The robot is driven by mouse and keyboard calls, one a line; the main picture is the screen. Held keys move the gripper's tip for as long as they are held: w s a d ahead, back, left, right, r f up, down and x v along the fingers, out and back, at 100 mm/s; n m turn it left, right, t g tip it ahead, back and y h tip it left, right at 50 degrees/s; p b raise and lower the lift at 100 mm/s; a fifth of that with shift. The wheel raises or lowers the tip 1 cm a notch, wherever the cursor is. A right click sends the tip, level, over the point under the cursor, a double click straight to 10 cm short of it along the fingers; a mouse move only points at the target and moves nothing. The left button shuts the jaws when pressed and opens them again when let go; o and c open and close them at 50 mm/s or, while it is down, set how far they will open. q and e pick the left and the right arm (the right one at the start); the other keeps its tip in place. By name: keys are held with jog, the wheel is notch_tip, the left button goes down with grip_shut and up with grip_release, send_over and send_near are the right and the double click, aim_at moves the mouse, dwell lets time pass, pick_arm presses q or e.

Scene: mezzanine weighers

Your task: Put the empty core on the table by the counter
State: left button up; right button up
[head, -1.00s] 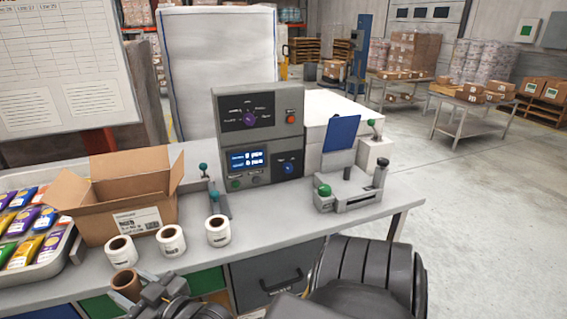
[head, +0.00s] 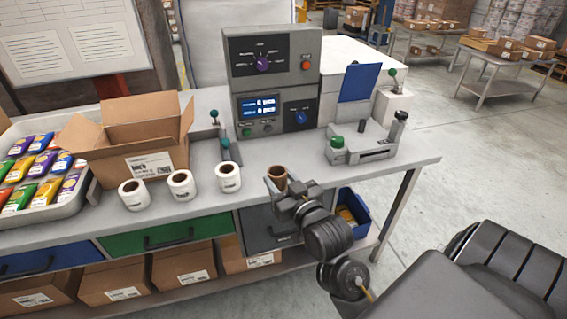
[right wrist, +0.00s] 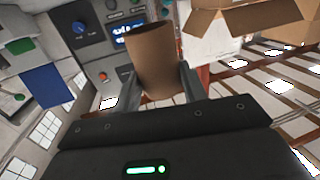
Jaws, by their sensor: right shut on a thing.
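The empty core (head: 277,173) is a short brown cardboard tube, held roughly upright in my right gripper (head: 281,187) near the table's front edge, in front of the counter. In the right wrist view the core (right wrist: 155,62) stands between the two fingers (right wrist: 158,88), which are shut on it. I cannot tell whether its lower end touches anything. The counter (head: 273,75) is a grey box with knobs and a lit blue display at the back of the grey table (head: 262,166). My left gripper is not in view.
Several white label rolls (head: 181,185) stand in a row left of the core. An open carton (head: 150,140) and a tray of colourful packets (head: 85,190) are farther left. A grey device with a green knob (head: 362,143) stands right of the counter. Bare tabletop lies between.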

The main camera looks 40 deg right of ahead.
jog(key=s+d+r+m+h+b, duration=0.1)
jog(key=d+r+h, duration=0.1)
jog(key=d, duration=0.5)
jog(key=s+d+r+m+h, duration=0.1)
jog(key=d+r+m+h, duration=0.1)
jog(key=d, duration=0.4)
jog(key=shift+g, duration=0.3)
jog(key=w+d+f, duration=0.1)
jog(key=w+f, duration=0.2)
jog(key=w, duration=0.1)
jog(key=w+d+f, duration=0.1)
jog(key=w+f, duration=0.2)
jog(key=w, duration=0.1)
jog(key=w+d+f, duration=0.1)
jog(key=w+f, duration=0.2)
jog(key=w, duration=0.1)
jog(key=shift+w+d, duration=0.3)
jog(key=shift+d, duration=0.1)
jog(key=shift+w+d+f, duration=0.1)
jog(key=shift+w+f, duration=0.4)
jog(key=shift+f, duration=0.1)
notch_tip(320, 180, down, 2)
jog(key=shift+f, duration=0.55)
jog(key=shift+f, duration=0.1)
jog(key=o, duration=0.9)
jog(key=shift+o, duration=0.2)
